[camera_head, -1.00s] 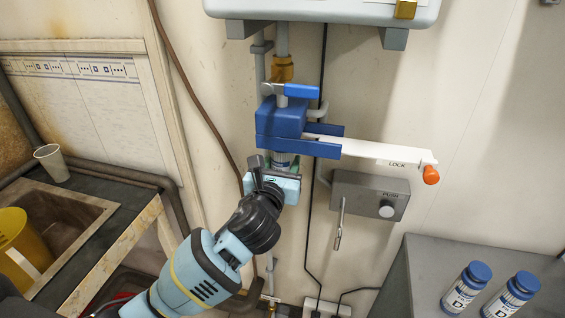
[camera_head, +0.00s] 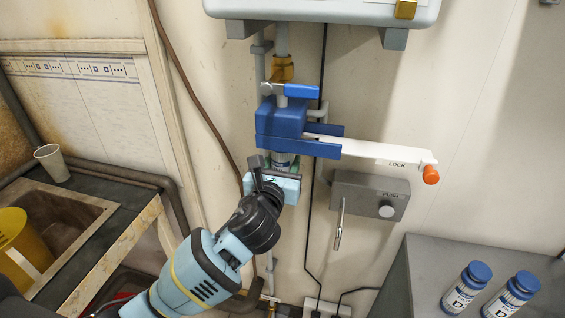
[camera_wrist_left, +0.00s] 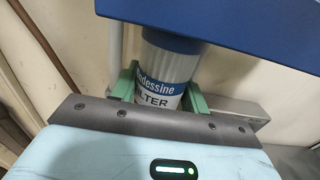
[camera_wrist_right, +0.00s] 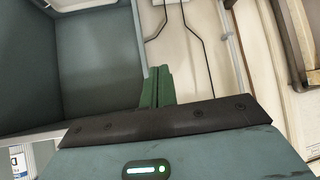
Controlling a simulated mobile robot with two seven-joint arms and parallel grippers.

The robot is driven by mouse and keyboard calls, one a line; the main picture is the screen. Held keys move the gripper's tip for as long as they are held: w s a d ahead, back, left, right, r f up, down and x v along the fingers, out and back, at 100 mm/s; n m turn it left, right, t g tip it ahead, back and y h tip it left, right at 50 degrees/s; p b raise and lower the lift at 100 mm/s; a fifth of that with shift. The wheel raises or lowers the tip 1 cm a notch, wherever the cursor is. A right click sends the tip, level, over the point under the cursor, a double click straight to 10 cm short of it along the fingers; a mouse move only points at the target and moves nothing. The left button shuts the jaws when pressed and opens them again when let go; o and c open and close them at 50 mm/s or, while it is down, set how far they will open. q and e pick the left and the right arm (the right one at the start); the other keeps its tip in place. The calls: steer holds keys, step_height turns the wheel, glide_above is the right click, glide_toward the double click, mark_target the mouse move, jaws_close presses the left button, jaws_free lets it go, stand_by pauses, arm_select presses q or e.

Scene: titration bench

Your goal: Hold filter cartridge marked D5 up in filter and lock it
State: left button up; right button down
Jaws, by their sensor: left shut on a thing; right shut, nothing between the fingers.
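The blue filter housing (camera_head: 282,122) is on the wall, with a white lock lever (camera_head: 372,152) marked LOCK and tipped by an orange knob (camera_head: 431,175), sticking out to the right. My left gripper (camera_head: 278,172) is shut on a blue-and-white filter cartridge (camera_wrist_left: 168,72), upright directly under the housing. The cartridge's blue top meets the underside of the housing; its label reads FILTER, and any D5 mark is hidden. My right gripper (camera_wrist_left: 0,0) is absent from the head view; in its own wrist view the right gripper (camera_wrist_right: 157,86) is shut and empty.
A grey box (camera_head: 371,195) marked PUSH sits on the wall below the lever. Two more cartridges (camera_head: 466,287) (camera_head: 511,295) stand on the grey bench (camera_head: 425,262) at lower right. A sink, yellow bucket (camera_head: 18,245) and cup (camera_head: 52,163) are at left.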

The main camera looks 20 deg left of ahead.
mark_target(438, 163)
steer(key=shift+w, duration=0.1)
